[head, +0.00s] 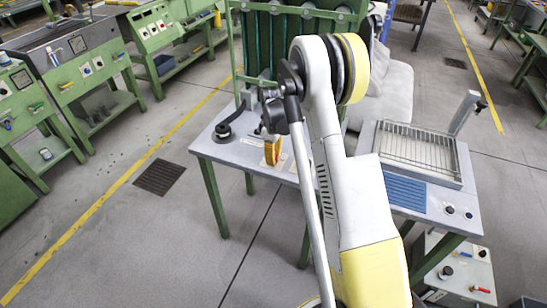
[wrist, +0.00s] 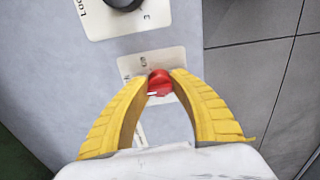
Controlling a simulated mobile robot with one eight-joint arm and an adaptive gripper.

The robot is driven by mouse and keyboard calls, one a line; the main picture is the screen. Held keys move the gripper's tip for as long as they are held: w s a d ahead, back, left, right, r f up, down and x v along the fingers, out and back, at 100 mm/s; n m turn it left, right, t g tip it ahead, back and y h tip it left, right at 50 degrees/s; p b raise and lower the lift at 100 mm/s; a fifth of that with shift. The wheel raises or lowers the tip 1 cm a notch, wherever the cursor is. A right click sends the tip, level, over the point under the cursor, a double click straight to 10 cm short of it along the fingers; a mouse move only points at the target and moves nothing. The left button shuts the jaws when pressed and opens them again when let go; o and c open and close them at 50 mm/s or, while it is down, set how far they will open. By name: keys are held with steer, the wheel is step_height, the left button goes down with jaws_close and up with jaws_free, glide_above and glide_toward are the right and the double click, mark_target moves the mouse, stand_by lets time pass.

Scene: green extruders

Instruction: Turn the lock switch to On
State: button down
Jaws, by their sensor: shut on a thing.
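A red knob (wrist: 159,78) sits on a pale label plate (wrist: 130,66) on a grey panel in the wrist view. A short white mark shows on the knob, toward its left side. My gripper (wrist: 162,86) has its two yellow fingers closed around the knob, with one tip at each side. Lettering on this plate is small and partly covered, so I cannot read the knob's setting. In the head view my gripper (head: 272,150) is low at the front of the grey table, and the knob is hidden there.
A black knob (wrist: 122,3) on a larger plate lettered "LOC…" is cut off at the wrist view's top. Open floor lies to the left.

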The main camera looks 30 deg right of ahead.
steer(key=c, duration=1.1)
jaws_free()
steer(key=shift+o, duration=0.2)
step_height(320, 180, up, 12)
